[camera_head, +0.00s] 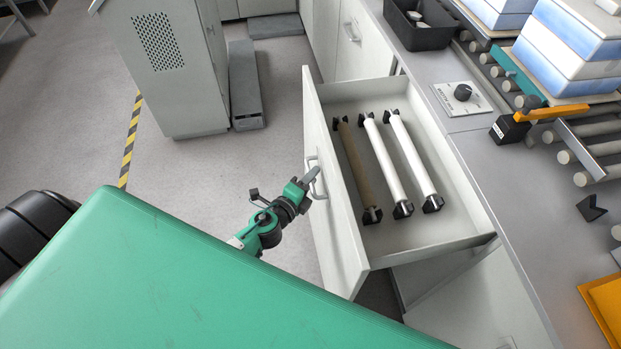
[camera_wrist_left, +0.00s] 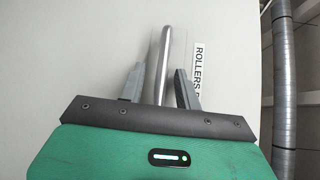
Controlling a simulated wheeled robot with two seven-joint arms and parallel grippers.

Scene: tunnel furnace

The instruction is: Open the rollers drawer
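The rollers drawer (camera_head: 448,215) is pulled far out of the counter in the head view. Three rollers lie in it: a brown roller (camera_head: 357,170) and two white rollers (camera_head: 384,160), (camera_head: 411,155). Its metal handle (camera_head: 321,184) is on the front panel, and my left gripper (camera_head: 311,178) is at it. In the left wrist view, the handle (camera_wrist_left: 163,65) stands between the two fingers of my left gripper (camera_wrist_left: 160,88), with a gap visible on each side. A partly hidden label reading "ROLLERS" (camera_wrist_left: 198,68) is beside it. My right gripper is not in view.
The counter (camera_head: 470,150) with a control knob (camera_head: 462,92), black bin (camera_head: 420,25) and roller conveyor (camera_head: 590,150) lies right of the drawer. A grey cabinet (camera_head: 165,80) stands at upper left.

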